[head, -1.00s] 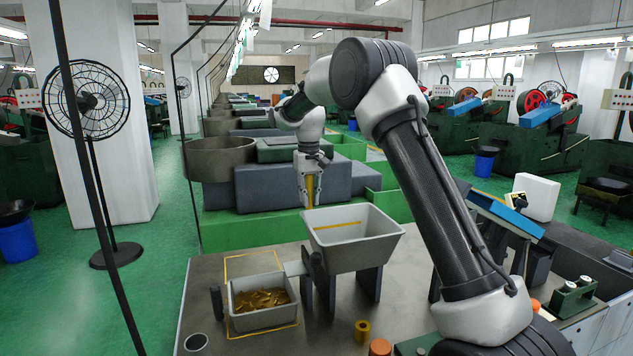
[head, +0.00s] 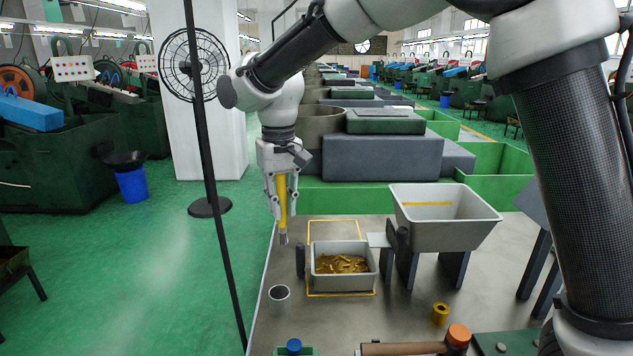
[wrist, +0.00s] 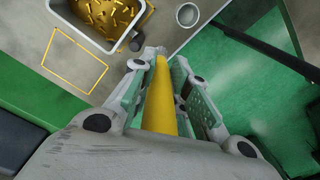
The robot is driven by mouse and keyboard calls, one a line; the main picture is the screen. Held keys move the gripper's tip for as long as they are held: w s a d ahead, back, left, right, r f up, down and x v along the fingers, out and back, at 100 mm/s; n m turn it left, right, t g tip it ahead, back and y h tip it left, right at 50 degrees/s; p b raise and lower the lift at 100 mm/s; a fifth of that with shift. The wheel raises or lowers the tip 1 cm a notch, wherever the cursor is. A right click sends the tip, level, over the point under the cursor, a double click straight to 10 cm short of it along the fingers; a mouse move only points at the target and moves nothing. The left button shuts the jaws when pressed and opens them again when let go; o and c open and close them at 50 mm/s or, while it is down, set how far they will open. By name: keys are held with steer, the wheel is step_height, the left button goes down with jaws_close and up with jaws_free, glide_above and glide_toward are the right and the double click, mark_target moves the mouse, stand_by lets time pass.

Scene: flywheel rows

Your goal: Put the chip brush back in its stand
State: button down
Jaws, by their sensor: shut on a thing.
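The chip brush has a yellow handle (head: 282,202) and hangs about upright with its grey tip downward. My gripper (head: 281,192) is shut on the handle, at the left edge of the bench. The handle also runs between the fingers in the wrist view (wrist: 160,105). A round, open grey cup (head: 279,295), which looks like the stand, is on the bench nearer the head camera than the brush. It appears empty and also shows in the wrist view (wrist: 188,14), ahead and to the right of the fingers. The brush is apart from the cup.
A grey tray of brass chips (head: 342,282) sits right of the cup, with a yellow outline around it. A short dark post (head: 300,262) stands between brush and tray. A raised grey hopper (head: 445,235) is farther right. A thin dark pole (head: 205,150) rises at left.

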steer(key=s+f+m, duration=0.2)
steer(key=s, duration=0.5)
steer(key=shift+s+a+f+m, duration=0.25)
steer(key=shift+a+f+m, duration=0.05)
steer(key=shift+m, duration=0.1)
steer(key=shift+f, duration=0.1)
steer(key=shift+f, duration=1.9)
steer(key=shift+f, duration=0.25)
steer(key=shift+f, duration=2.45)
